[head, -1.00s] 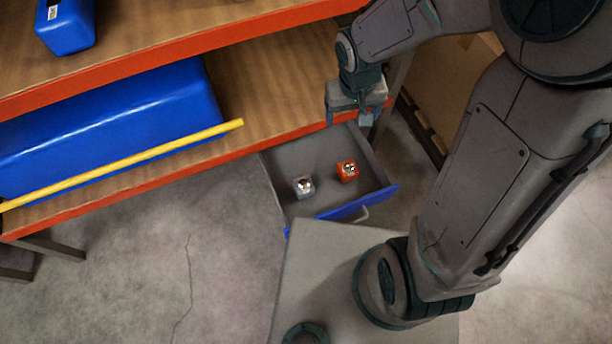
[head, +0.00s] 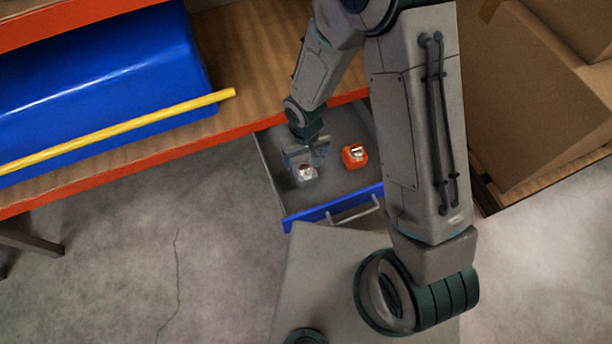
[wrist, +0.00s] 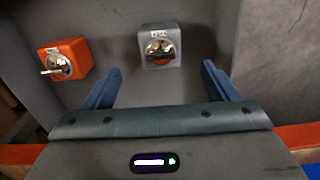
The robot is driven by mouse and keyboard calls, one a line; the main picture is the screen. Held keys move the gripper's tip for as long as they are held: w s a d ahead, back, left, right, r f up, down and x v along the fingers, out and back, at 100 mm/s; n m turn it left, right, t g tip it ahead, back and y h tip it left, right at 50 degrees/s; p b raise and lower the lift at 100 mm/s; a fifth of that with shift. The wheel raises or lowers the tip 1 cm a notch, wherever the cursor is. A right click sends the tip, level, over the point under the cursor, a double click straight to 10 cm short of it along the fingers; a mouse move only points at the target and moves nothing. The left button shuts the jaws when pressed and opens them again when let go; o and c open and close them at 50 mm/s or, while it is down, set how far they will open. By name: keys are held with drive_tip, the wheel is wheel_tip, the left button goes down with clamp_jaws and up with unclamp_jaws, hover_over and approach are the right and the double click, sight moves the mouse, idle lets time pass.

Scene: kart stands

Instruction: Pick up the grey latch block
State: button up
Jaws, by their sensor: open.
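The grey latch block (head: 307,174) sits on the floor of the open drawer (head: 341,178), left of an orange block (head: 355,155). It is a small grey cube with a shiny metal part on top. My gripper (head: 306,158) is in the drawer area, just behind the grey block in the head view, and partly overlaps it. In the wrist view the grey block (wrist: 160,46) lies ahead of my gripper (wrist: 160,82), roughly centred between the blue fingers, which are apart with nothing between them. The orange block (wrist: 64,60) is left of the fingers there.
The drawer has grey walls and a blue front with a handle (head: 354,210). The orange-edged bench (head: 250,60) stands behind it, with a blue bin (head: 90,75) and a yellow bar (head: 120,130). Cardboard boxes (head: 535,100) stand at the right.

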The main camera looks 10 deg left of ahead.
sight(305, 166)
wheel_tip(305, 166, down, 9)
drive_tip(key=b, duration=0.3)
drive_tip(key=shift+r+b, duration=0.15)
drive_tip(key=shift+b, duration=0.25)
drive_tip(key=shift+r, duration=0.1)
drive_tip(key=c, duration=1.2)
drive_tip(key=shift+o, duration=0.2)
